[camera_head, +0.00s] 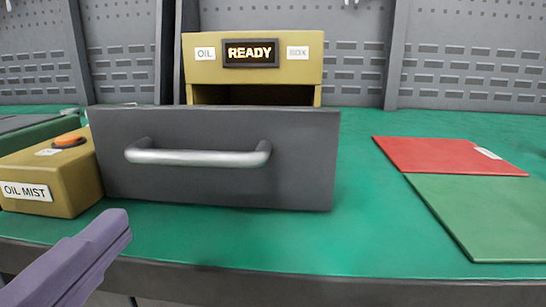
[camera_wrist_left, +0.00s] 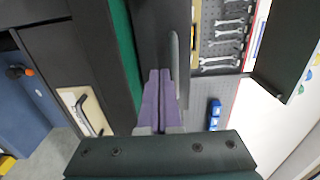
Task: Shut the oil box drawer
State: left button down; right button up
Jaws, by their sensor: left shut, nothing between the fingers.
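The oil box (camera_head: 205,70) is a yellow box with OIL and BOX labels and a lit READY display, at the back centre of the green table. Its grey drawer (camera_head: 220,192) stands pulled out toward me, with a silver handle (camera_head: 200,157) across its front. The opening under the display is dark. My left gripper (camera_head: 122,222) is shut and empty, in front of the drawer and below its lower left part. In the left wrist view its purple fingers (camera_wrist_left: 160,85) are together, beside the handle (camera_wrist_left: 174,60); I cannot tell whether they touch the drawer. My right gripper is not in view.
A yellow OIL MIST box (camera_head: 60,193) with an orange button stands just left of the drawer. A red mat (camera_head: 440,156) and a green mat (camera_head: 490,215) lie at the right. The green table (camera_head: 370,225) is clear between drawer and mats.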

aim_at(178, 167)
pick_arm(q)
jog(key=w+p, duration=0.2)
jog(key=w, duration=0.6)
jog(key=shift+w+d+r, duration=0.1)
jog(key=shift+w, duration=0.6)
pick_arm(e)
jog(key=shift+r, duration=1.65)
